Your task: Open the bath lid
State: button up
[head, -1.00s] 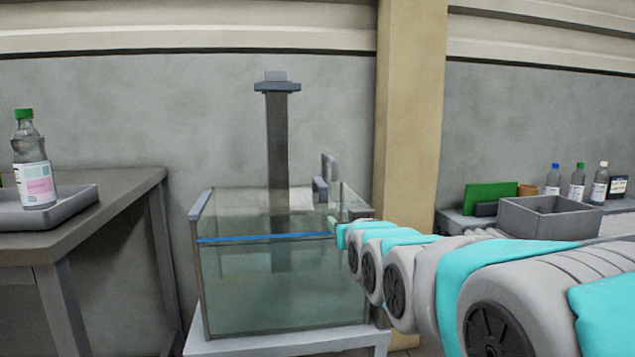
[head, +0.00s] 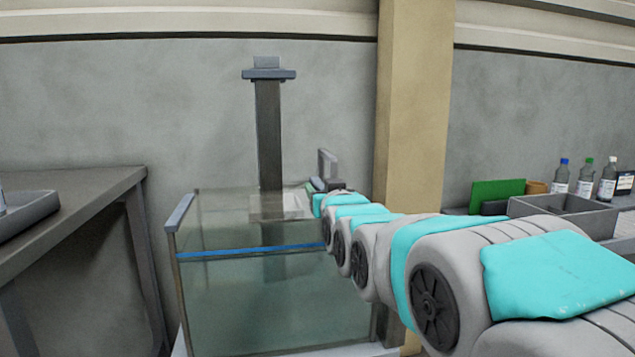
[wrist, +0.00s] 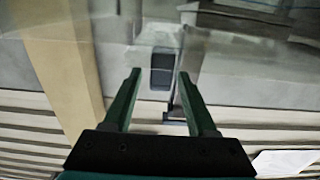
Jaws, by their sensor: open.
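The bath is a clear glass tank (head: 250,310) with a blue line around it, left of centre in the head view. A grey bar (head: 180,212) lies along its left rim. A grey upright plate (head: 327,163) stands at its back right; I cannot tell whether it belongs to the lid. My gripper, its tip mostly hidden by my arm in the head view, is at the bath's right rear. In the wrist view my gripper (wrist: 157,74) is open, two green fingers apart. A dark grey block (wrist: 162,62) shows between and just beyond the fingertips; contact is unclear.
A dark post with a flat cap (head: 268,130) rises behind the bath. A grey table (head: 80,205) with a tray (head: 28,212) is at the left. A beige pillar (head: 412,110) stands behind my arm. At right are a grey box (head: 560,212), a green panel (head: 495,193) and several bottles.

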aim_at(318, 181)
jog(key=shift+x, duration=2.75)
grip_shut()
